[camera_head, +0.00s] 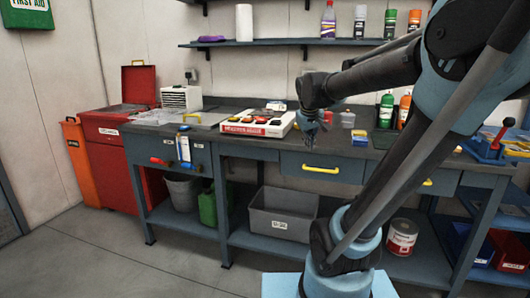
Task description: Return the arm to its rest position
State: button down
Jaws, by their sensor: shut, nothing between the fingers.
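My arm rises from its base at the lower middle, folds at the upper right and reaches back left over the workbench (235,104). My gripper (308,140) hangs at the arm's end, pointing down in front of the bench's front edge area. It is shut and empty. Its fingertips are small and dark against the bench, so their exact height above it is hard to tell.
A white box with red and dark items (257,122) stands left of my gripper. Green and orange bottles (386,110) stand to its right. A yellow-handled drawer (320,169) is below. A grey bin (282,212) sits on the lower shelf. Floor at the left front is clear.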

jog(key=s+d+f+m+g, duration=0.1)
jog(key=s+f, duration=0.7)
jog(key=s, duration=0.3)
jog(key=s+d+f+m+g+y, duration=0.1)
jog(key=s+f+m+g, duration=0.1)
jog(key=s+f, duration=0.7)
jog(key=s, duration=0.3)
jog(key=shift+s+d+f, duration=0.15)
jog(key=shift+d+f, duration=0.05)
jog(key=shift+f, duration=0.05)
